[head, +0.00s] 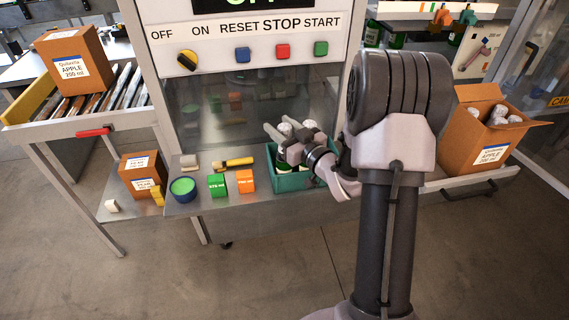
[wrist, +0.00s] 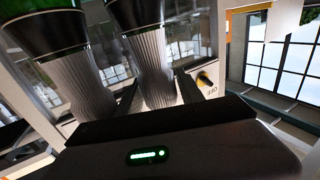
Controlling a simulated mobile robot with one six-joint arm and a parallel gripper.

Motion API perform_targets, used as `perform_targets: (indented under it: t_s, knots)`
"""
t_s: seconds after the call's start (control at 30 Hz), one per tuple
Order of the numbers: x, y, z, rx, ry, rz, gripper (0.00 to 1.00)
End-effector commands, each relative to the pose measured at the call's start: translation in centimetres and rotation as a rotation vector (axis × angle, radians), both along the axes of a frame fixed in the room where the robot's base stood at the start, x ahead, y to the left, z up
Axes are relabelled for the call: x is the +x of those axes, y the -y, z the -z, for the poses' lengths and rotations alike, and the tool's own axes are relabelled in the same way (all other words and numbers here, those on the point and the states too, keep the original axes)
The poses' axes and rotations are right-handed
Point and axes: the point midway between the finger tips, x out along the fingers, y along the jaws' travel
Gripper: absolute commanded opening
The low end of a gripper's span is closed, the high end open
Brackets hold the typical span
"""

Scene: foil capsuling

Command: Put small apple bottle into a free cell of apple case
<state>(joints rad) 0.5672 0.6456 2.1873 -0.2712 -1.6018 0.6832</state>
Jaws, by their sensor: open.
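My gripper (head: 288,131) is open, with its fingers at the tops of bottles in the green crate (head: 297,182). The bottles have whitish capped tops (head: 286,129) and dark green bodies, largely hidden by the gripper. In the wrist view two bottles with ribbed silver necks show close up; one neck (wrist: 154,70) lies between the open fingers (wrist: 160,92), and the other neck (wrist: 78,85) is just left of them. I cannot tell their sizes. The open apple case (head: 465,142) stands at the right, with several white-topped bottles (head: 500,115) inside. Its cells are hidden.
A closed apple box (head: 72,62) sits on rollers at the left. A smaller carton (head: 142,174), blue-green tub (head: 183,189), green block (head: 217,186) and orange block (head: 245,181) stand left of the crate. The machine's switch panel (head: 245,48) rises behind. My arm stands between crate and case.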

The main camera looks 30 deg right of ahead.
Motion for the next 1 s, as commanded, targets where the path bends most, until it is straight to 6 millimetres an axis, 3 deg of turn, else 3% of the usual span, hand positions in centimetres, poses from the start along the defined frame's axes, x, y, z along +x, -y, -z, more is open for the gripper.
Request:
perform_targets:
  t_s: [0.1, 0.27, 0.5, 1.0]
  knots:
    - [1.02, -0.21, 0.06, 0.001, 0.000, 0.000, 0.45]
    - [1.05, -0.17, 0.01, 0.001, -0.001, 0.001, 0.45]
    - [1.02, -0.17, 0.01, 0.001, -0.001, 0.000, 0.01]
    - [1.00, -0.17, 0.03, 0.001, -0.001, 0.001, 0.00]
